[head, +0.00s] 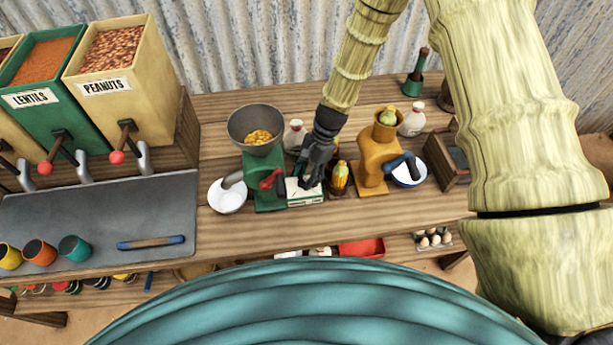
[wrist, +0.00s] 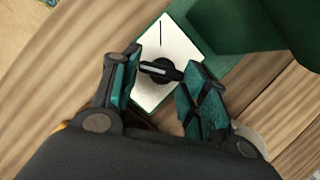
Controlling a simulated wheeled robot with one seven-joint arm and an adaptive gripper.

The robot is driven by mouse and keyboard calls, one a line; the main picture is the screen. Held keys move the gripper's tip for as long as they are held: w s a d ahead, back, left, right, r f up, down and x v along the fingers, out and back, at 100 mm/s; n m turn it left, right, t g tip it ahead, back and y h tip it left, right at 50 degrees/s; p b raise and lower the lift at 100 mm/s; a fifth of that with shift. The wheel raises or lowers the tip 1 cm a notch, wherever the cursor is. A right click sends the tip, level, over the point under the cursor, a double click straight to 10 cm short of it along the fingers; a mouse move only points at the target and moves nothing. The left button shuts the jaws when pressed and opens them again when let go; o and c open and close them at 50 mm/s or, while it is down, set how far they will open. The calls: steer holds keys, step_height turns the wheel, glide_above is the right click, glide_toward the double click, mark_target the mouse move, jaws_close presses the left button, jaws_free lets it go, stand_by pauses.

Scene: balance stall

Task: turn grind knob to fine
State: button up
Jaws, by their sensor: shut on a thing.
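The grind knob (wrist: 160,70) is black with a pale pointer line and sits on a white plate (wrist: 178,45) in the wrist view. Its pointer lies nearly across the picture, while a dark mark line on the plate runs upward above it. My gripper (wrist: 163,75) is shut on the knob, one finger at each end of it. In the head view my gripper (head: 310,178) reaches down to the white-topped box on the green grinder (head: 268,185), and it hides the knob there. The grinder carries a grey hopper (head: 243,120) with yellow grain.
A white bowl (head: 228,196) stands left of the grinder, below its spout. The red crank handle (head: 268,181) is close left of my gripper. A corn-like jar (head: 339,178) and an orange grinder (head: 378,165) stand close on the right. A white bottle (head: 294,134) is behind.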

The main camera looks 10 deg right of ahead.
steer(key=shift+w+n+g+h+b, duration=0.2)
steer(key=shift+n+g+h+b, duration=0.25)
steer(key=shift+n, duration=1.15)
steer(key=o, duration=1)
steer(key=v, duration=1.2)
